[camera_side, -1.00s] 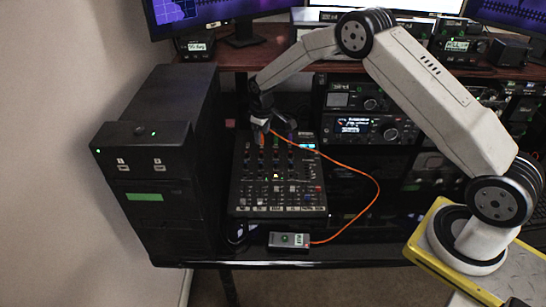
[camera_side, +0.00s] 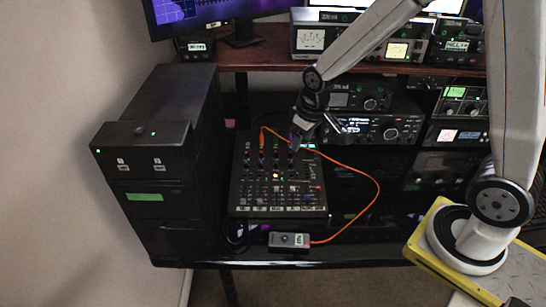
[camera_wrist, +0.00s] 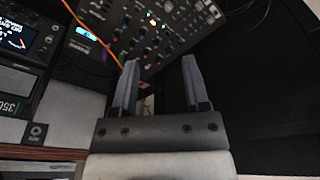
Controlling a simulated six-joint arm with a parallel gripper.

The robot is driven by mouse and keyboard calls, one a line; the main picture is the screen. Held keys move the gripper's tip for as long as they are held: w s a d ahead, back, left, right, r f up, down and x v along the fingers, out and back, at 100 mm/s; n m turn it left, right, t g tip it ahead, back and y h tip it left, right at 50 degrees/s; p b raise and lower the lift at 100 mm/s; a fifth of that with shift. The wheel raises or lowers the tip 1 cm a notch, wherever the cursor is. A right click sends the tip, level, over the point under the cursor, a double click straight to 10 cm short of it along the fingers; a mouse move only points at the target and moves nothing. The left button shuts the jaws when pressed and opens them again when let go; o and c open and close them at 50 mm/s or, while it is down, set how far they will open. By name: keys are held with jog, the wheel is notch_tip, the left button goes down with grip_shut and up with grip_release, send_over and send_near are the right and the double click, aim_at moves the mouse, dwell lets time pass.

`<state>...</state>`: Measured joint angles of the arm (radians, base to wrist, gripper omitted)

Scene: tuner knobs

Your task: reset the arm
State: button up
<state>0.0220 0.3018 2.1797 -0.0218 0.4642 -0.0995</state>
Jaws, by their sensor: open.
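My gripper (camera_side: 299,138) is above the back right corner of the black mixer (camera_side: 278,205), apart from its knobs as far as I can tell. In the wrist view my gripper (camera_wrist: 158,82) shows two grey fingers spread apart with nothing between them. The mixer (camera_wrist: 178,38) lies beyond the fingertips there, with its coloured knobs in rows. An orange cable (camera_side: 366,178) is plugged into the back left of the mixer and loops right to a small box (camera_side: 289,240) at the front. It passes left of the fingers in the wrist view (camera_wrist: 98,38).
A black tower (camera_side: 160,185) stands left of the mixer. Radio units (camera_side: 380,130) fill the right side under a wooden shelf (camera_side: 270,57), which carries monitors and meters. The yellow-edged base plate (camera_side: 425,225) is at the front right.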

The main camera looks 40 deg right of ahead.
jog(key=s+a+m, duration=0.1)
jog(key=s, duration=0.9)
jog(key=shift+s+r, duration=0.3)
jog(key=shift+s, duration=0.1)
